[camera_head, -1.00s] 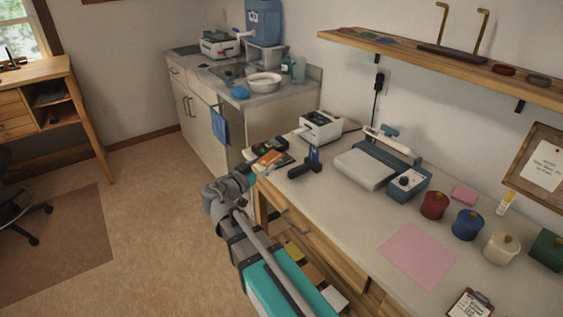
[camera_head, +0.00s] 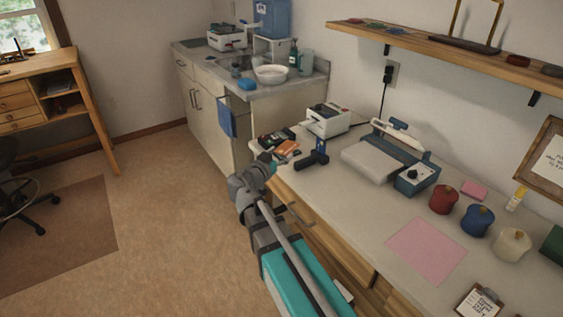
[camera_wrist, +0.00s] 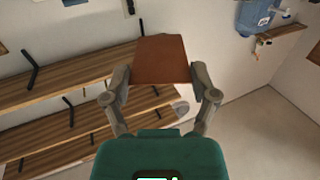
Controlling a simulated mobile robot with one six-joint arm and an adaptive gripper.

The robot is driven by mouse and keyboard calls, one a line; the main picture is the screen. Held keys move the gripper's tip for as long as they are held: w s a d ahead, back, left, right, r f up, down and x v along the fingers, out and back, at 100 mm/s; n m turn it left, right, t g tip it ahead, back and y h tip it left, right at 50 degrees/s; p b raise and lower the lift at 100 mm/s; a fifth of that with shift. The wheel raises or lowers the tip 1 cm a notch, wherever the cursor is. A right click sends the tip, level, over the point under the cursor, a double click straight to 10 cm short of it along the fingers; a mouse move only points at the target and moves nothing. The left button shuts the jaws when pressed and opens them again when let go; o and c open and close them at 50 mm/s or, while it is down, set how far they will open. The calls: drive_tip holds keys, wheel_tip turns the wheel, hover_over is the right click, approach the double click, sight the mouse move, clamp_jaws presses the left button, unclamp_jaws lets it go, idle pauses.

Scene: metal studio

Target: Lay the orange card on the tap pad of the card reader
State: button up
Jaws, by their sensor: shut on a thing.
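In the wrist view the orange card (camera_wrist: 161,60), flat and reddish-brown in this light, is held between the two fingers of my gripper (camera_wrist: 161,88). One finger is at each side edge of it. In the head view my gripper (camera_head: 277,160) is at the bench's far left corner, small and partly hidden by my own wrist. An orange patch just beyond it looks like the card (camera_head: 288,147). A dark device, likely the card reader (camera_head: 274,138), is right behind the card. Its tap pad cannot be made out, nor whether the card touches it.
A blue-and-black hand tool (camera_head: 314,157) stands close right of the card. A white boxy machine (camera_head: 328,120) is behind, and a sealer-like device (camera_head: 390,160) is further right. A pink sheet (camera_head: 427,250) and several lidded pots are on the bench. Floor at left is open.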

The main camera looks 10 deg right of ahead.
sight(278, 150)
drive_tip(key=w+f+b, duration=0.2)
drive_tip(key=w, duration=0.1)
drive_tip(key=w+d+f+b, duration=0.1)
drive_tip(key=w+f+b, duration=0.1)
drive_tip(key=w, duration=0.1)
drive_tip(key=w+f+b, duration=0.2)
drive_tip(key=w+f, duration=0.1)
drive_tip(key=w, duration=0.1)
drive_tip(key=shift+d, duration=0.2)
drive_tip(key=shift+w+d+f+b, duration=0.1)
drive_tip(key=shift+w+f+b, duration=0.5)
drive_tip(key=shift+b, duration=0.25)
drive_tip(key=shift+w+f+b, duration=0.45)
drive_tip(key=shift+f+b, duration=0.15)
wheel_tip(278, 150, down, 3)
drive_tip(key=b, duration=0.3)
drive_tip(key=o, duration=0.6)
drive_tip(key=shift+c, duration=0.2)
